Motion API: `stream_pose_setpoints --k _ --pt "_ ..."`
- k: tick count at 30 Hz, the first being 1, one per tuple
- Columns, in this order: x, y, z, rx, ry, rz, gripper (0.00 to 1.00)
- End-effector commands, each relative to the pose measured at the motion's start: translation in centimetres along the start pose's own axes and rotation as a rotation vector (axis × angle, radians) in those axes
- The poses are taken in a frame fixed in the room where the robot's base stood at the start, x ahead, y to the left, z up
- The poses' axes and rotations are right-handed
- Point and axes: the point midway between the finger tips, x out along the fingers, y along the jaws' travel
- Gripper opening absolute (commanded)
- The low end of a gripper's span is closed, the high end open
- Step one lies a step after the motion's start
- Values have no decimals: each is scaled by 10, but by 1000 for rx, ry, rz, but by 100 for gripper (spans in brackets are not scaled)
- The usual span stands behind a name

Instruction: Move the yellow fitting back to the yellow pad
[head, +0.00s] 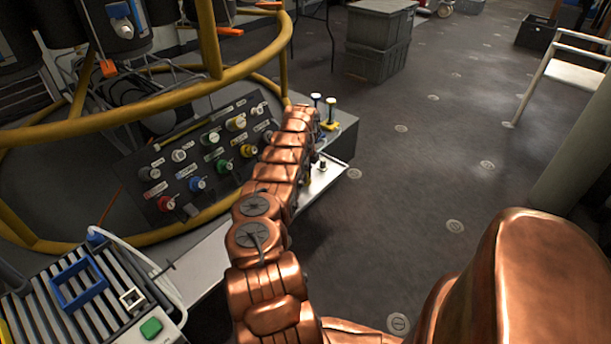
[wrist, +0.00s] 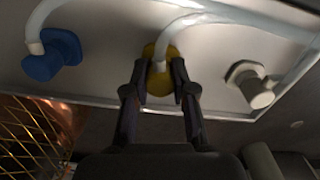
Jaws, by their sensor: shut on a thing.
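In the wrist view my gripper (wrist: 159,76) is shut on the yellow fitting (wrist: 156,87), one dark finger on each side. A pale hose runs from the top of the fitting. A light plate lies behind it; I cannot tell whether the fitting touches it. In the head view my copper arm reaches toward the bench's far end and hides the fitting and most of the gripper. A small yellow patch (head: 329,125) shows beside the arm's end, at the foot of a post. I cannot tell whether it is the yellow pad.
A blue fitting (wrist: 52,56) and a grey-white fitting (wrist: 250,85) with hoses flank the held one. A panel of coloured valves (head: 205,150) and a yellow rail (head: 165,94) lie left of my arm. Grey crates (head: 377,45) stand behind.

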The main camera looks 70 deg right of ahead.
Motion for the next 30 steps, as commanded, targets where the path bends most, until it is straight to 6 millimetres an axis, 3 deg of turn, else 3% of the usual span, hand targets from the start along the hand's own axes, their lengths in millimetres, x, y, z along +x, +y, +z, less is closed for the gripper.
stream_pose_setpoints --k 4,5,13,24,30 --pt "0 0 0 0 0 0 0" --pt "0 0 0 0 0 0 26" --pt "0 0 0 0 0 0 54" --pt "-2 0 0 0 0 0 54" --pt "-16 0 1 -1 -1 -1 54"
